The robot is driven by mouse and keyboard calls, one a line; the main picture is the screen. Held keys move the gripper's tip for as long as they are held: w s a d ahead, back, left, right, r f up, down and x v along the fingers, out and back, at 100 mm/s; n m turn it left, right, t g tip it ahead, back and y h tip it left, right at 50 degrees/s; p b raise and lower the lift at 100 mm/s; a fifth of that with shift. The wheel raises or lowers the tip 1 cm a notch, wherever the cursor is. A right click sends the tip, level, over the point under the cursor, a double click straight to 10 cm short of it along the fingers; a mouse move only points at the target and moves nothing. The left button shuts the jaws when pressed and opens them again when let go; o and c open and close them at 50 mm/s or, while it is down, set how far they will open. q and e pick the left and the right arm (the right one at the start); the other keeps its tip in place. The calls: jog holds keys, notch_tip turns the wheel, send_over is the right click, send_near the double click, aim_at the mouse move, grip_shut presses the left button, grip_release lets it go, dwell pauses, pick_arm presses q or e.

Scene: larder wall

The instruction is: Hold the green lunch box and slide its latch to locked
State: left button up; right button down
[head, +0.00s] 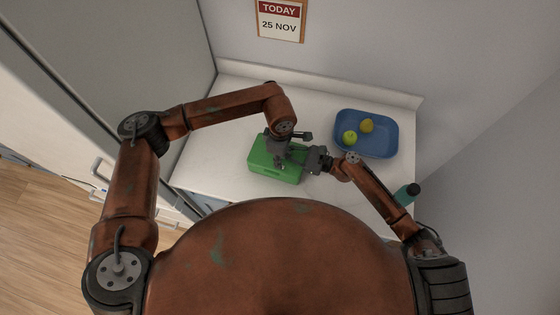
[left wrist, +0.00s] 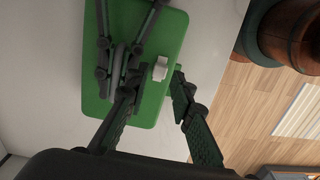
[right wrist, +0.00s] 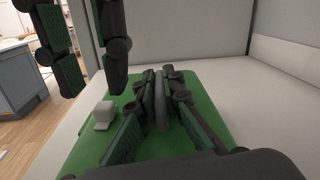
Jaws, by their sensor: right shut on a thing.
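The green lunch box (head: 262,163) sits flat on the white counter. Its grey handle (right wrist: 161,112) stands up from the lid. My right gripper (right wrist: 161,75) is shut on this handle, one finger on each side. The pale latch knob (left wrist: 160,69) is on the lid beside the handle; it also shows in the right wrist view (right wrist: 103,114). My left gripper (left wrist: 155,78) is open above the lid, with the knob showing between its fingertips; in the right wrist view its fingers look above the knob and apart from it. The knob's track is not clear.
A blue tray (head: 388,148) with a green apple (head: 349,137) and a brownish-yellow fruit (head: 366,125) is at the back right of the counter. A teal bottle (head: 404,195) with a dark cap stands near the right edge. Counter left of the box is clear.

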pick_arm(q)
notch_tip(320, 180, up, 9)
dwell(0.3)
pick_arm(e)
jog(key=c, duration=2)
grip_release()
